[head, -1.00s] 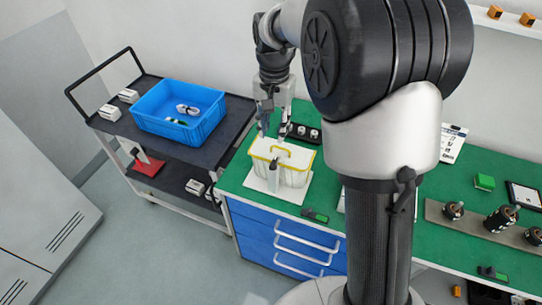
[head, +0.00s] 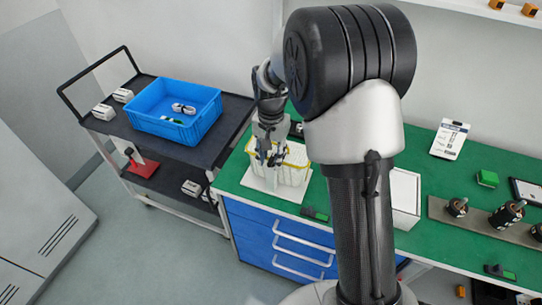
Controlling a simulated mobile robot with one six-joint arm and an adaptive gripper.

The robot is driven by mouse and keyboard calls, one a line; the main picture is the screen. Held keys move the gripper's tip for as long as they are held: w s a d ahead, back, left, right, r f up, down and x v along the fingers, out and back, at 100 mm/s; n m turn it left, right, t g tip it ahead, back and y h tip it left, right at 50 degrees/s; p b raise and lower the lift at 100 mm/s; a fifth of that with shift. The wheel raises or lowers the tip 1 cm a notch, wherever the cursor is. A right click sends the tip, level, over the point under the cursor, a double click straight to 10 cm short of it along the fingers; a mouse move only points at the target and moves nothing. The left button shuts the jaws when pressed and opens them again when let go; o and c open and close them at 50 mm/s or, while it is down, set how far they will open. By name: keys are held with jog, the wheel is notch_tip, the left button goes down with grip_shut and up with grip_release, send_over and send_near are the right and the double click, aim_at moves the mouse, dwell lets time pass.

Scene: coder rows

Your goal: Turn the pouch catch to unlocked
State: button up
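The pouch (head: 293,172) is a pale, boxy bag with a yellow rim. It sits on a white board (head: 262,184) at the left end of the green bench. My gripper (head: 270,160) points down at the pouch's left front part and covers some of its rim. The catch is hidden behind the gripper or too small to make out, so I cannot tell its position. I cannot tell whether the fingers touch the pouch, or whether they are open or shut.
A dark cart with a blue crate (head: 172,129) stands left of the bench (head: 240,178). A small dark device (head: 315,214) lies at the bench's front edge. A white box (head: 404,196), a green block (head: 487,178) and a rail of dark parts (head: 478,218) are to the right.

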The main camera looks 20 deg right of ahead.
jog(key=shift+c, duration=0.2)
grip_shut()
jog(key=shift+r+n, duration=0.1)
jog(key=shift+n, duration=0.3)
jog(key=n+p, duration=0.2)
jog(key=n, duration=0.1)
jog(key=shift+s+d+n, duration=0.1)
jog(key=shift+n, duration=0.3)
jog(key=n+p, duration=0.1)
jog(key=n, duration=0.3)
jog(key=shift+d+p, duration=0.1)
jog(key=shift+p, duration=0.25)
jog(key=n+p, duration=0.1)
jog(key=n, duration=0.4)
jog(key=shift+d, duration=0.1)
jog(key=n+p, duration=0.1)
jog(key=n, duration=0.3)
jog(key=shift+w+n, duration=0.2)
jog(key=shift+n, duration=0.1)
